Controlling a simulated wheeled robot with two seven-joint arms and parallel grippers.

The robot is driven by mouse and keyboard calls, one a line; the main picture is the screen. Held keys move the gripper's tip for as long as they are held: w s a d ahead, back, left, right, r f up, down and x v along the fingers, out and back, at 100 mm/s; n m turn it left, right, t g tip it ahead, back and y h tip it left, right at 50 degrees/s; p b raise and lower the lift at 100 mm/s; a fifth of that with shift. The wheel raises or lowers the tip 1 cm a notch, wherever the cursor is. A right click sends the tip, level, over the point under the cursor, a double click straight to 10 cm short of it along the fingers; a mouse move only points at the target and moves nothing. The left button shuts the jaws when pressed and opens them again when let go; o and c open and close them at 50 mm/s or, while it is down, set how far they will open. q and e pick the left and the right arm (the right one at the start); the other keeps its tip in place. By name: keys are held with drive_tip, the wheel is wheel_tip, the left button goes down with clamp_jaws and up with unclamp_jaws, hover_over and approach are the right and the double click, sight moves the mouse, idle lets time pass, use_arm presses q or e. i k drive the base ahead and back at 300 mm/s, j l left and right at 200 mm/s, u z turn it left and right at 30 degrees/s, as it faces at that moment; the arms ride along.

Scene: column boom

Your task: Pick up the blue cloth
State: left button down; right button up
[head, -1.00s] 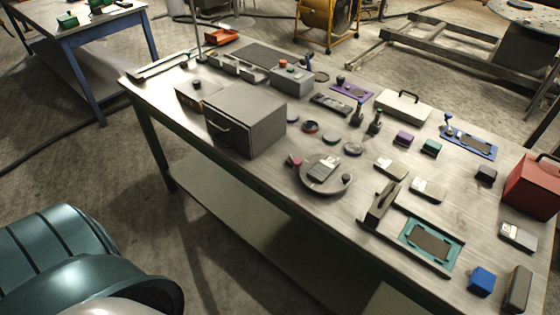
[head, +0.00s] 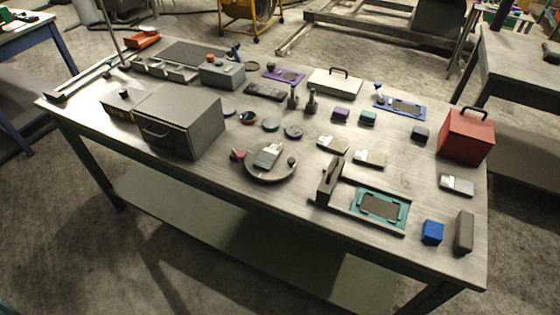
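A small blue block-shaped thing (head: 432,232) sits near the front right corner of the workbench (head: 410,160) in the head view. It is the only plain blue item there; I cannot tell whether it is a folded cloth. A dark grey upright block (head: 464,231) stands just right of it, and a teal frame with a grey pad (head: 381,206) lies to its left. Neither of my grippers is in view.
A red box (head: 466,136) with a handle stands at the bench's right end. A grey drawer box (head: 180,122) stands on the left part. A round tray (head: 271,172) and several small parts fill the middle. Bare floor (head: 190,270) shows in front.

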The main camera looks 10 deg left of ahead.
sight(432, 231)
drive_tip(key=i+j+z, duration=0.15)
drive_tip(key=j+z, duration=0.95)
drive_tip(key=j, duration=0.2)
